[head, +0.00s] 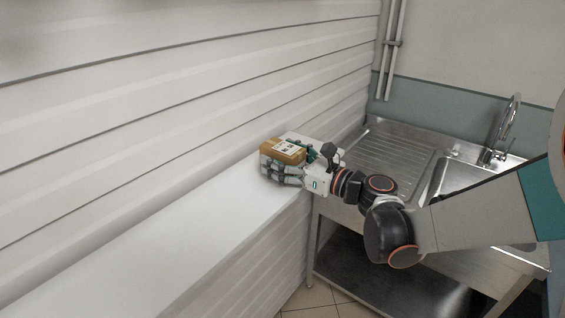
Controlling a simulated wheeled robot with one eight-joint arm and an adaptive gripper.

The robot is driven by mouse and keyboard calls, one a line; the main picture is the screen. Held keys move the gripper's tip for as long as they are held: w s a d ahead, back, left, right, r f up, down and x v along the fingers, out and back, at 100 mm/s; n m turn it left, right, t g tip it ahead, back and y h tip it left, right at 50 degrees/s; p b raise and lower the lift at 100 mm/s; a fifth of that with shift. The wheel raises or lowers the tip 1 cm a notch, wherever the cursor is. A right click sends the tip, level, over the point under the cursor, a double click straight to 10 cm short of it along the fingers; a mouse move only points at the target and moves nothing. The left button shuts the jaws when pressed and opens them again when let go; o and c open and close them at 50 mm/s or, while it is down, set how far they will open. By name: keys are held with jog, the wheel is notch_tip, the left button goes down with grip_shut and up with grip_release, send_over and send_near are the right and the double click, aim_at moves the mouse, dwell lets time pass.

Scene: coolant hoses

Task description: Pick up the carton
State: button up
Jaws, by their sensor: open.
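The carton (283,149) is a small brown box with a white label on its top. It is at the far end of a white ledge, near the slatted wall. My gripper (276,163) reaches in from the right, with its fingers open around the carton. One finger shows along the near side, and part of another shows behind the box. The near finger hides the carton's lower part, so I cannot tell whether the fingers touch it or whether it rests on the ledge.
The white ledge (150,250) is bare toward the front left. The white slatted wall (150,120) runs close behind it. A steel sink unit (390,150) with a tap (508,125) stands to the right, partly behind my arm. Pipes (390,50) run up the back corner.

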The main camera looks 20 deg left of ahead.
aim_at(283, 147)
jog(key=c, duration=1.3)
jog(key=shift+o, duration=0.2)
jog(key=shift+r, duration=0.1)
notch_tip(283, 147, up, 20)
jog(key=p, duration=1.4)
notch_tip(283, 147, up, 3)
jog(key=shift+f+p, duration=0.1)
jog(key=shift+p, duration=0.85)
jog(key=shift+d, duration=0.1)
jog(key=v, duration=1.6)
